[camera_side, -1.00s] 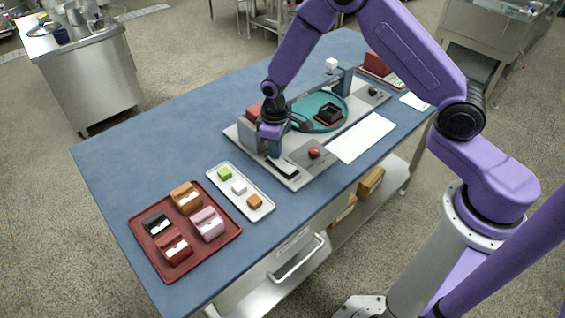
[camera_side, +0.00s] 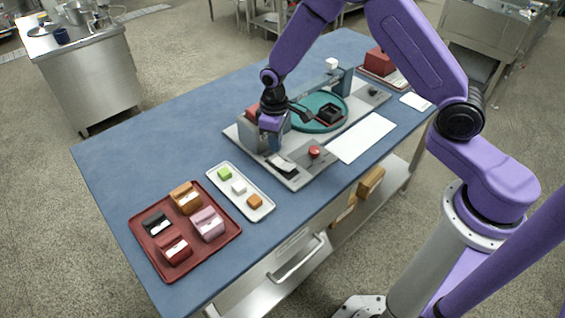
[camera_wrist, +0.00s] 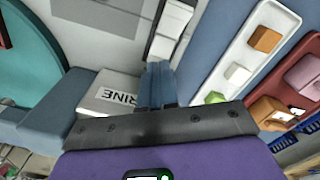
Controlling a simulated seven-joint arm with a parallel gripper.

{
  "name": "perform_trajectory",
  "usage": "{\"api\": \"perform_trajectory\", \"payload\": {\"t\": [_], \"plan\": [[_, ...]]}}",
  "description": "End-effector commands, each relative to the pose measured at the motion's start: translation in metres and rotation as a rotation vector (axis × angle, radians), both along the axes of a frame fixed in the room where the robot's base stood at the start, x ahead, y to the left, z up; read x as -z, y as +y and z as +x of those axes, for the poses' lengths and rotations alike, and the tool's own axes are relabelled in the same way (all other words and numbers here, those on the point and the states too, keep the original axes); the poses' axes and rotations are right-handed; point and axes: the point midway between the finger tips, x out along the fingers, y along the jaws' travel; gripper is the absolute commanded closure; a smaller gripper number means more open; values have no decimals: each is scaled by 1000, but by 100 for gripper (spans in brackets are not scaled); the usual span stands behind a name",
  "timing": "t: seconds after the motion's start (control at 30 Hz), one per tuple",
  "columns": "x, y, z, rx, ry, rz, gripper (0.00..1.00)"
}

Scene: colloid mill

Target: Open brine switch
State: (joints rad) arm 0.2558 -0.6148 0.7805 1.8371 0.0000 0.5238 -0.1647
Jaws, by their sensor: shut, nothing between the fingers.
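The brine switch (camera_side: 281,164) is on the near left end of the grey machine base, in a dark frame. A white face shows on it in the side view, and pale faces show in the wrist view (camera_wrist: 172,20). A block lettered "RINE" (camera_wrist: 118,98), its first letter hidden, stands beside my fingers in the wrist view. My gripper (camera_wrist: 158,66) is shut and empty, its blue fingertips pointing at the near end of the switch. In the side view my gripper (camera_side: 272,146) is just above and behind the switch; whether it touches is unclear.
A red knob (camera_side: 314,152) stands right of the switch. A teal round dish (camera_side: 307,127) with a black holder (camera_side: 329,113) lies behind. A white tray (camera_side: 224,190) of small cubes and a dark red tray (camera_side: 233,233) of coloured blocks lie at front left.

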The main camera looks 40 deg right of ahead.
Motion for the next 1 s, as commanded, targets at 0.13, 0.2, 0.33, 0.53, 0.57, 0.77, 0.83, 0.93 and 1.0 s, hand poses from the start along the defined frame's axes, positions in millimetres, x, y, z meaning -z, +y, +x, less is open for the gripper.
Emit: {"api": "perform_trajectory", "payload": {"t": [0.13,0.2,0.33,0.53,0.57,0.77,0.83,0.93,1.0], "plan": [[-11,0,0,0,-1,1,100],[-16,0,0,0,-1,1,100],[-24,0,0,0,-1,1,100],[-35,0,0,0,0,0,100],[-36,0,0,0,0,0,100],[-38,0,0,0,0,0,100],[-38,0,0,0,0,0,100],[-39,1,-1,-3,0,0,100],[-43,3,-5,-13,-2,1,100]]}}
